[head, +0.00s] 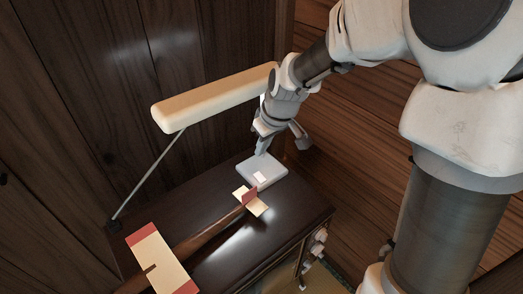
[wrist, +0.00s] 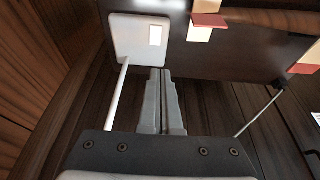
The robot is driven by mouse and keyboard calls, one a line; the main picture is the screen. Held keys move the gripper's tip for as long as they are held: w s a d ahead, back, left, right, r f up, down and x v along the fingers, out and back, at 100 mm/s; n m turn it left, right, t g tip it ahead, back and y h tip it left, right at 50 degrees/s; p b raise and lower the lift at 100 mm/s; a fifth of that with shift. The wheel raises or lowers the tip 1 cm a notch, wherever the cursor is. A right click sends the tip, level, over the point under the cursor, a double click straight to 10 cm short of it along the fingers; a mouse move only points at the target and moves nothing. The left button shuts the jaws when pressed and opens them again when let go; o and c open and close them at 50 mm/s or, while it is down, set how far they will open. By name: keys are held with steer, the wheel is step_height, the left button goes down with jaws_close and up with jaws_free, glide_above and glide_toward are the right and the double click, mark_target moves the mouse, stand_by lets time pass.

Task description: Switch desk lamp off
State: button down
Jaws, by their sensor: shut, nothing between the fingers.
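The desk lamp has a long cream shade (head: 205,100) above a dark desk. A flat pale base (head: 272,178) with a small white switch (head: 260,177) lies on the desk top. In the wrist view the base (wrist: 124,38) bears the white switch (wrist: 155,36) at its right side, and a white post (wrist: 118,95) rises from it. My gripper (head: 262,151) points down at the base's far edge, beneath the shade's right end. Its fingers (wrist: 160,72) are shut and empty, with tips near the base's edge. Whether they touch it I cannot tell.
The dark desk (head: 187,197) stands against wooden walls. A red and cream piece (head: 160,258) and a brown bar lie in front. Bright light reflects on the desk top.

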mark_target(253, 175)
steer(key=b+x, duration=0.1)
steer(key=x, duration=0.2)
steer(key=b+x, duration=0.1)
steer(key=x, duration=0.3)
steer(key=b+x, duration=0.1)
steer(key=x, duration=0.3)
steer(key=shift+s+d+f, duration=0.15)
steer(key=shift+s+f, duration=0.05)
steer(key=shift+s, duration=0.1)
steer(key=shift+w+g+p, duration=0.15)
steer(key=shift+g+p, duration=0.25)
steer(key=shift+p, duration=0.15)
steer(key=shift+f, duration=0.25)
steer(key=shift+s+d+r, duration=0.2)
steer(key=shift+s+d, duration=0.15)
steer(key=shift+s, duration=0.35)
